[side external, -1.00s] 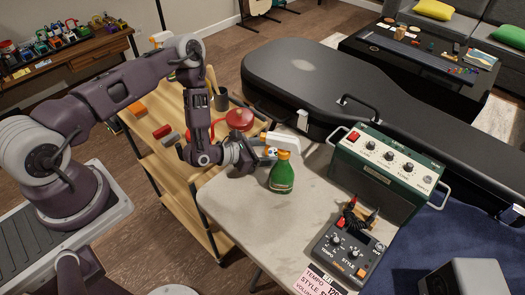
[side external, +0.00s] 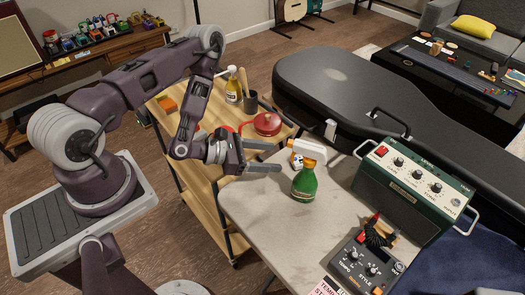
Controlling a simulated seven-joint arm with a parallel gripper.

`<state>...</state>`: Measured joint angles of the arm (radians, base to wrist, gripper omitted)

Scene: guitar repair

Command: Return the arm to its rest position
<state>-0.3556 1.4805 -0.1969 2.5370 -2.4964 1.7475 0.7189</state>
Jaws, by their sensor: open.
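My gripper (side external: 262,157) is open and empty, its two fingers pointing right, above the left edge of the pale table (side external: 265,212). The green spray bottle (side external: 304,182) with a white and orange head stands on the table just right of the fingertips, apart from them. My arm is bent, with its elbow up over the wooden cart. No rest position is marked in view.
The wooden cart (side external: 205,198) on the left holds a red round container (side external: 267,123), a dark cup (side external: 250,101) and a yellow spray bottle (side external: 233,86). The black guitar case (side external: 345,85), green amplifier (side external: 411,190) and dark pedal (side external: 366,262) stand to the right.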

